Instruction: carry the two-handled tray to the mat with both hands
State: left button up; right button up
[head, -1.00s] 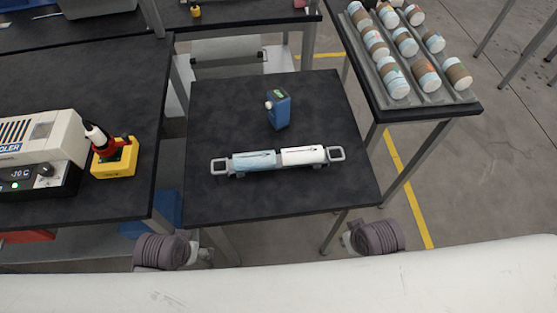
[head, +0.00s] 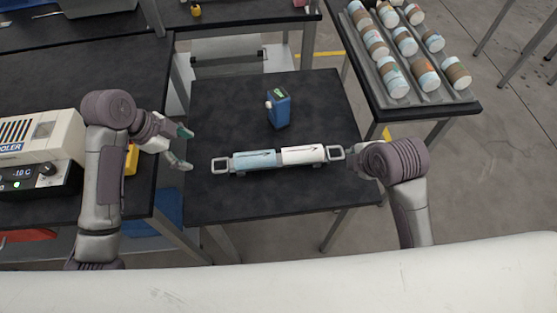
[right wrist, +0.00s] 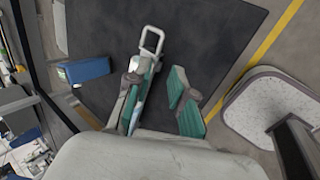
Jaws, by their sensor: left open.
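The two-handled tray (head: 278,158) is long and narrow, with a light-blue half, a white half and a grey loop handle at each end. It lies across the front half of a dark table (head: 240,105). My left gripper (head: 187,149) is open and empty, just left of the left handle (head: 220,165) and apart from it. My right gripper (head: 352,158) is at the right handle, its fingertips mostly hidden there. I cannot make out a mat.
A blue device (head: 278,108) stands behind the tray; it also shows in the right wrist view (right wrist: 84,70). A cooler (head: 40,135) is on the left bench. A rack of banded rolls (head: 410,50) stands at the back right. The table's back left is clear.

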aim_at(230, 165)
jog(key=shift+s, duration=0.1)
pick_arm(q)
jog(key=x, duration=1.4)
pick_arm(e)
jog(key=x, duration=1.4)
pick_arm(q)
jog(key=shift+r, duration=0.1)
jog(key=shift+c, duration=0.3)
pick_arm(e)
jog(key=shift+c, duration=0.4)
pick_arm(q)
jog(key=c, duration=0.5)
pick_arm(e)
grip_shut()
pick_arm(q)
jog(key=c, duration=0.8)
jog(key=shift+c, duration=0.2)
pick_arm(e)
jog(key=shift+r, duration=0.15)
